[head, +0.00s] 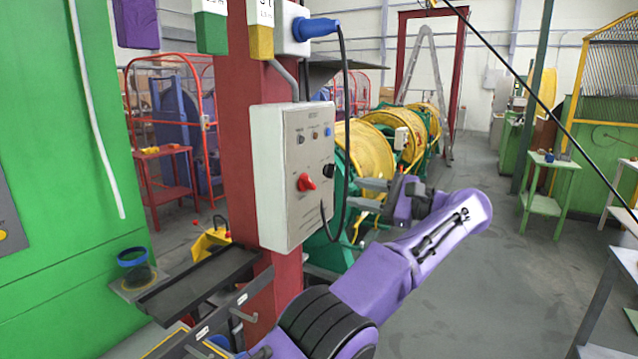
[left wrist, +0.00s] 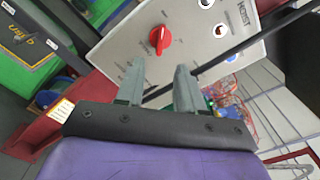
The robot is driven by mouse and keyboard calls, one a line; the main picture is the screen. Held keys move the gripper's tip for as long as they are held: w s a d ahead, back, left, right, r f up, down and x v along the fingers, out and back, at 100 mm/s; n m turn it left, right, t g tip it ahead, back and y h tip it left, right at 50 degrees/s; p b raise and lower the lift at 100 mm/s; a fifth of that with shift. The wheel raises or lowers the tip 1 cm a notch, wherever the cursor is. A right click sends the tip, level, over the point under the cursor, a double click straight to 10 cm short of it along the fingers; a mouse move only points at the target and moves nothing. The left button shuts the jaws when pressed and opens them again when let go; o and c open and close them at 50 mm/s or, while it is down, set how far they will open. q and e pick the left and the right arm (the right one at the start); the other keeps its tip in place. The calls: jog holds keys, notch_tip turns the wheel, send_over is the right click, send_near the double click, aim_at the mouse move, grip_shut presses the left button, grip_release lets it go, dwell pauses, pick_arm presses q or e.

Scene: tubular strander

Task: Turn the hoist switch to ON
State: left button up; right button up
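A pale grey control box (head: 272,220) is fixed to a red column. Its front carries a red rotary switch (head: 306,182), low on the panel, with small round lamps or buttons above. The switch also shows in the left wrist view (left wrist: 159,40), its grip standing roughly upright in that picture; its setting marks are too small to read. My left gripper (head: 366,195) is to the right of the box, fingers toward it and apart from the switch. In the left wrist view its two fingers (left wrist: 158,82) are spread with nothing between them. My right gripper is not in view.
A blue plug (head: 316,27) feeds a black cable that hangs beside the box. A dark tray (head: 198,283) juts out below left. Yellow strander reels (head: 371,150) stand behind; open floor lies to the right.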

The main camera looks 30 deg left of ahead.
aim_at(312, 183)
pick_arm(q)
jog(key=a, duration=0.9)
jog(key=shift+a+r+p, duration=0.15)
jog(key=shift+a+p, duration=0.2)
jog(key=shift+w+a, duration=0.1)
jog(key=shift+a, duration=0.4)
jog(key=shift+d, duration=0.1)
grip_shut()
